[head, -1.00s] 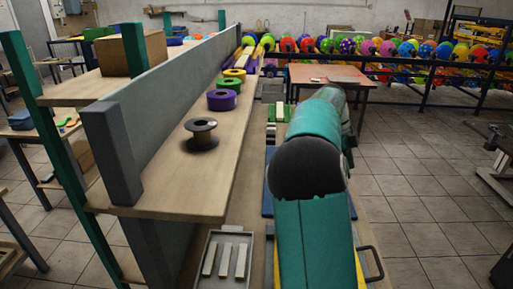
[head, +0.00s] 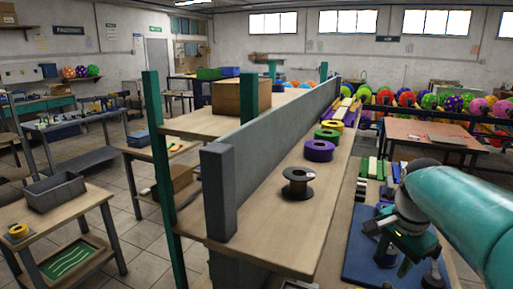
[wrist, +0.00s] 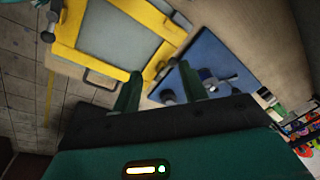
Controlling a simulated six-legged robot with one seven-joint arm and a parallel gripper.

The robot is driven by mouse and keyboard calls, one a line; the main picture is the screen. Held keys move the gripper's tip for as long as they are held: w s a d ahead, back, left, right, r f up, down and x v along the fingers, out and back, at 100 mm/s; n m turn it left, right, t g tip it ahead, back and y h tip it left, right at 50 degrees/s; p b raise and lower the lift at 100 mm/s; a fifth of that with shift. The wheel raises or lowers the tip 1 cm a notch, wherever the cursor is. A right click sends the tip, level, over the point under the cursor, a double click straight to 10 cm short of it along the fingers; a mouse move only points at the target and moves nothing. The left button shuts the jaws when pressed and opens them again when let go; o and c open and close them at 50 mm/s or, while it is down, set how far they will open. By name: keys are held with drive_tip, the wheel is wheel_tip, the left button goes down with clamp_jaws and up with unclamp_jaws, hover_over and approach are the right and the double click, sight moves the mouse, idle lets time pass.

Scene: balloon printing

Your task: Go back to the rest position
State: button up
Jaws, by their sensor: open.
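My gripper (head: 416,266) is at the lower right of the head view, at the end of my teal arm. It hangs over or near a blue board (head: 362,248) on the workbench. In the wrist view my gripper (wrist: 158,86) has its two dark green fingers apart, with nothing between them. The blue board (wrist: 205,52) carries a small dark and silver fixture (wrist: 212,80) beyond the right finger. A yellow frame (wrist: 108,62) around a grey panel lies beyond the left finger.
A wooden shelf (head: 276,225) beside the bench holds a black spool (head: 298,184) and several coloured tape rolls (head: 318,151). A grey divider (head: 268,135) runs along it. A reddish table (head: 430,140) stands behind. Tiled floor (head: 140,235) is open at left.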

drive_tip(key=s+a+f+n+t, duration=0.1)
drive_tip(key=s+a+n+t, duration=0.1)
drive_tip(key=s+a+n, duration=0.4)
drive_tip(key=s+a+f+n+t, duration=0.1)
drive_tip(key=s+a+f+n, duration=0.1)
drive_tip(key=s+a+n, duration=0.4)
drive_tip(key=a+n, duration=0.2)
drive_tip(key=a, duration=0.2)
drive_tip(key=shift+a+f+t, duration=0.15)
drive_tip(key=shift+a+t, duration=0.15)
drive_tip(key=shift+t, duration=0.1)
drive_tip(key=shift+s, duration=0.1)
